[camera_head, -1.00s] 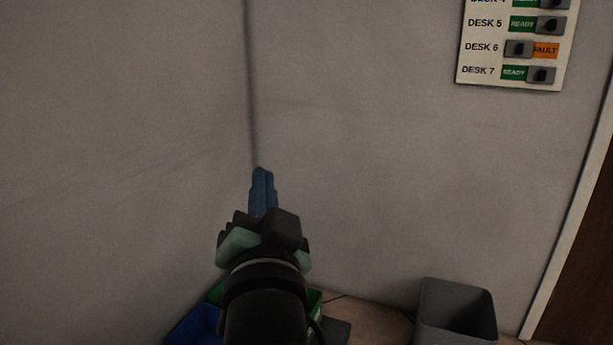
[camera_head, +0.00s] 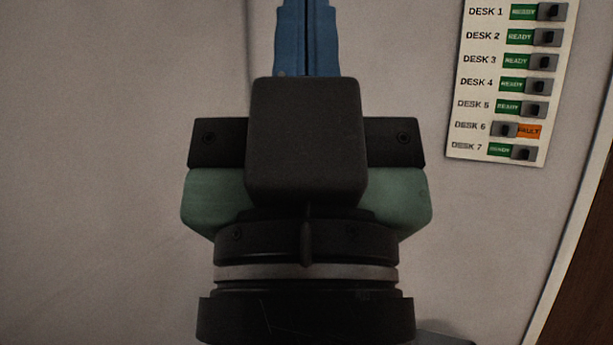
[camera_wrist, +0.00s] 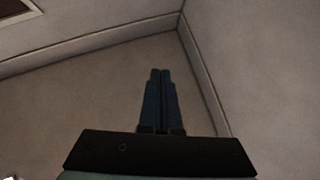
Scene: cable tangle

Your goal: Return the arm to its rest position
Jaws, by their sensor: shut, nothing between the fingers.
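My gripper (camera_head: 307,38) fills the middle of the head view, close to the camera, with its blue fingers pointing up. The fingers lie side by side, shut and empty, and their tips run past the top edge. My gripper also shows in the wrist view (camera_wrist: 160,80), where the two dark blue fingers are together with nothing between them. The fingers point toward a corner where the walls meet the ceiling.
A white panel (camera_head: 478,150) with rows for desks 1 to 7 hangs on the wall at the upper right. Desk 6 shows an orange FAULT label (camera_head: 529,131); the others show green READY. A brown door (camera_head: 590,270) stands at the right edge.

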